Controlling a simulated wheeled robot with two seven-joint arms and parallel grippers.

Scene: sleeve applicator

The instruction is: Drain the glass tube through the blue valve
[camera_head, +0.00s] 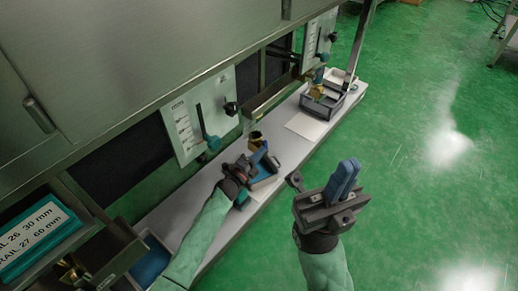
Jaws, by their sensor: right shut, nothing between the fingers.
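A white gauge panel (188,115) on the metal cabinet carries a teal lever-like part (210,138) at its lower right. A dark and brass fitting (255,137) sits to the right of the panel, above the bench. The glass tube is hard to make out, and I cannot tell which part is the blue valve. My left gripper (260,158) is low over the bench, just below the brass fitting; I cannot tell whether it touches anything. My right gripper (346,176) is shut and empty, out over the floor to the right of the bench.
Farther back on the narrow bench (185,204) are a second panel (318,38), a brass fitting (316,90) and a grey bin (347,103). A labelled box (38,232) is at lower left.

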